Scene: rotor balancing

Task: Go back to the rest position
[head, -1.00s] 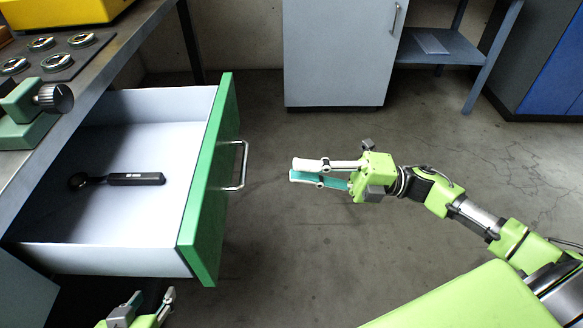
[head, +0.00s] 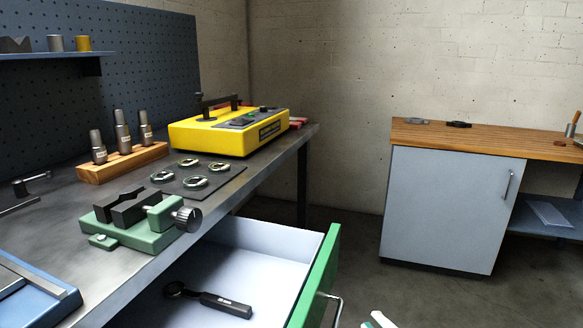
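In the head view only the fingertips of my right gripper (head: 374,321) show, at the bottom edge, to the right of the open drawer's handle. The pale fingertips look apart, with nothing between them. The rest of that gripper and its arm are below the picture. My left gripper is out of view.
The green-fronted drawer (head: 318,275) stands open below the workbench (head: 235,190), with a black-handled tool (head: 225,305) inside. A green vise (head: 135,225) and a yellow machine (head: 230,130) stand on the bench. A grey cabinet (head: 445,205) stands right. Floor between drawer and cabinet is clear.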

